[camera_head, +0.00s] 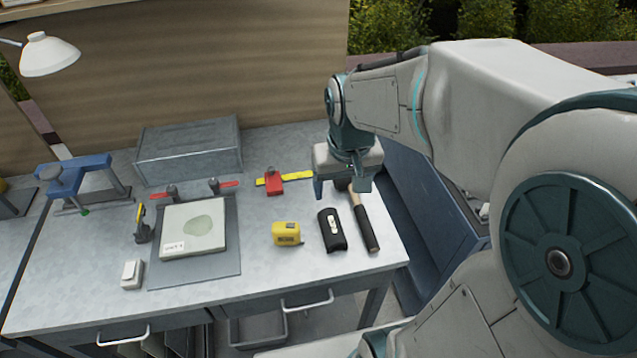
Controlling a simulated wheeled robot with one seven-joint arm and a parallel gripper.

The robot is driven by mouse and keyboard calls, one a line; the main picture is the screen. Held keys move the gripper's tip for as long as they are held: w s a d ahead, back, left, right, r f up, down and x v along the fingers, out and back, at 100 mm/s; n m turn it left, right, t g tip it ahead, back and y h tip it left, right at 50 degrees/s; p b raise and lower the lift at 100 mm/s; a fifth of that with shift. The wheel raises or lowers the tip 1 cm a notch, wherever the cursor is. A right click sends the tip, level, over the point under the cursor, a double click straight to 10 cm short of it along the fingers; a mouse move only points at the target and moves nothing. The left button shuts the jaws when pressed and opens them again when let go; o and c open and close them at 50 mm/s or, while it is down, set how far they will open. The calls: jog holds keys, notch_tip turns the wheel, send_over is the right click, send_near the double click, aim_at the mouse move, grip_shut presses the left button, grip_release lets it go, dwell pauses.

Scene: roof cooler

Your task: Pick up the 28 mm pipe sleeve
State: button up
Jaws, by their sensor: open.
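I cannot make out a pipe sleeve for certain in the head view. My gripper (342,187) is open and points down over the right rear part of the grey workbench (285,270). Small pale items (482,211) lie in the blue bin or cart at the right, partly hidden by my arm and too small to name.
A yellow tape measure (287,234), a black case (331,230) and a red-and-yellow tool (275,182) lie near my gripper. A pale panel (193,231) lies left on a grey plate.

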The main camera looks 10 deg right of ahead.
jog(key=g, duration=0.2)
send_over(331, 220)
notch_tip(331, 220, down, 7)
notch_tip(331, 220, down, 9)
jog(key=shift+r, duration=0.1)
jog(key=shift+f+p, duration=0.45)
jog(key=shift+f, duration=2.25)
jog(key=c, duration=1.1)
jog(key=shift+r, duration=0.1)
jog(key=shift+c, duration=0.2)
